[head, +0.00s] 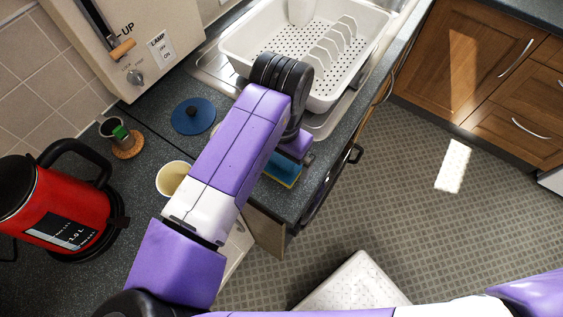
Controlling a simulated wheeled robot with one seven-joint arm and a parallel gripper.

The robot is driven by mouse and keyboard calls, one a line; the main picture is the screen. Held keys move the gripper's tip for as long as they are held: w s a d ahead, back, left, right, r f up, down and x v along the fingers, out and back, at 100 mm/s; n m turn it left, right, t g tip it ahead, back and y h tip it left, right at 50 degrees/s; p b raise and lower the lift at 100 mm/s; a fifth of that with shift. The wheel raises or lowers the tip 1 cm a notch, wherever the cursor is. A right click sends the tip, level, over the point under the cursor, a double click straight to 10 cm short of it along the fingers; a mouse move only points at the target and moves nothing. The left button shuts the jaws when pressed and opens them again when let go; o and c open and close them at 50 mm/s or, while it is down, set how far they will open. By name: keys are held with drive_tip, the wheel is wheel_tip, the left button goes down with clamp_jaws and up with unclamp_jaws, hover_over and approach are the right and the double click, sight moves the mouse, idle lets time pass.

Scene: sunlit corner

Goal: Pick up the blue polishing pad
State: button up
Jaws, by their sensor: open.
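The blue polishing pad (283,170), a flat blue block with a yellow lower edge, lies near the front edge of the dark worktop, right of the picture's middle. My arm and gripper hide part of it. My gripper (300,157) is above and beside the pad, pointing down, with no object seen in it. Its fingers are mostly hidden behind the wrist, and I cannot tell whether they touch the pad.
A white dish rack (345,45) stands behind the gripper on the sink. A round blue lid-like disc (193,116), a cream cup (172,178), a small pot (112,129) on a cork coaster and a red kettle (65,208) stand to the left.

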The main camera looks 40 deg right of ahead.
sight(281, 161)
drive_tip(key=shift+c, duration=0.4)
drive_tip(key=c, duration=1.3)
wheel_tip(281, 161, up, 20)
drive_tip(key=shift+b, duration=0.4)
drive_tip(key=o, duration=0.7)
drive_tip(key=c, duration=0.5)
drive_tip(key=shift+a+r, duration=0.1)
drive_tip(key=shift+a, duration=0.05)
